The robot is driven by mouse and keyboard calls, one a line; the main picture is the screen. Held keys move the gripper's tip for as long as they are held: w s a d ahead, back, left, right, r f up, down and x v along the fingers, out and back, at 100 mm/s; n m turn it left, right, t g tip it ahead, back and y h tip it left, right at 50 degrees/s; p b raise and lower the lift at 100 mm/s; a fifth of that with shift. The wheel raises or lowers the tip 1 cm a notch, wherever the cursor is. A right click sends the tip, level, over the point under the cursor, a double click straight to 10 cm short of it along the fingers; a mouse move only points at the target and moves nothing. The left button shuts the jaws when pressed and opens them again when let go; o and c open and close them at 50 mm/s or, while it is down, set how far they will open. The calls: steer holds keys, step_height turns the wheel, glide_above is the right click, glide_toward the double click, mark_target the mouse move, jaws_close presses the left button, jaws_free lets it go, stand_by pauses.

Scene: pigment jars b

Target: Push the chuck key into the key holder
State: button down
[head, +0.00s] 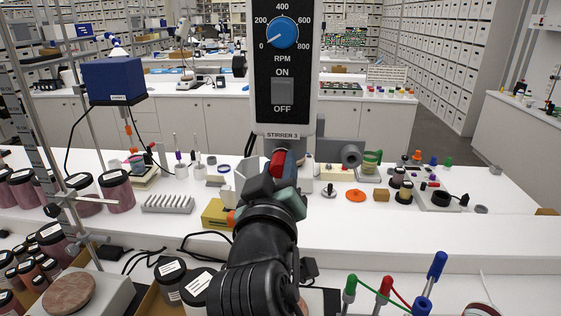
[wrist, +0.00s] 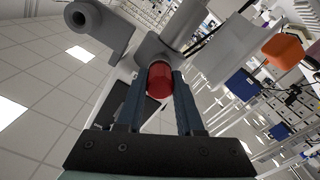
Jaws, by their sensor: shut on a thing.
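The stirrer head (head: 284,65) labelled STIRRER 3 has a blue dial and an ON/OFF switch and fills the upper middle of the head view. My gripper (head: 277,174) is just below its lower edge. It is shut on a red cylindrical piece, seemingly the chuck key's grip (head: 277,160). In the wrist view the red end (wrist: 159,80) sits between my two fingers (wrist: 158,105), against a pale grey part. The rest of the key is hidden. I cannot make out the key holder for certain; whether the key touches it is unclear.
A grey cylinder with a round hole (head: 351,155) sticks out right of the stirrer head, near my gripper. Coloured upright rods (head: 384,289) stand in the right foreground.

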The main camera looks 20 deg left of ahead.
mark_target(279, 171)
steer(key=shift+v, duration=0.95)
stand_by(0.5)
steer(key=shift+b+v, duration=0.6)
steer(key=shift+v, duration=1.9)
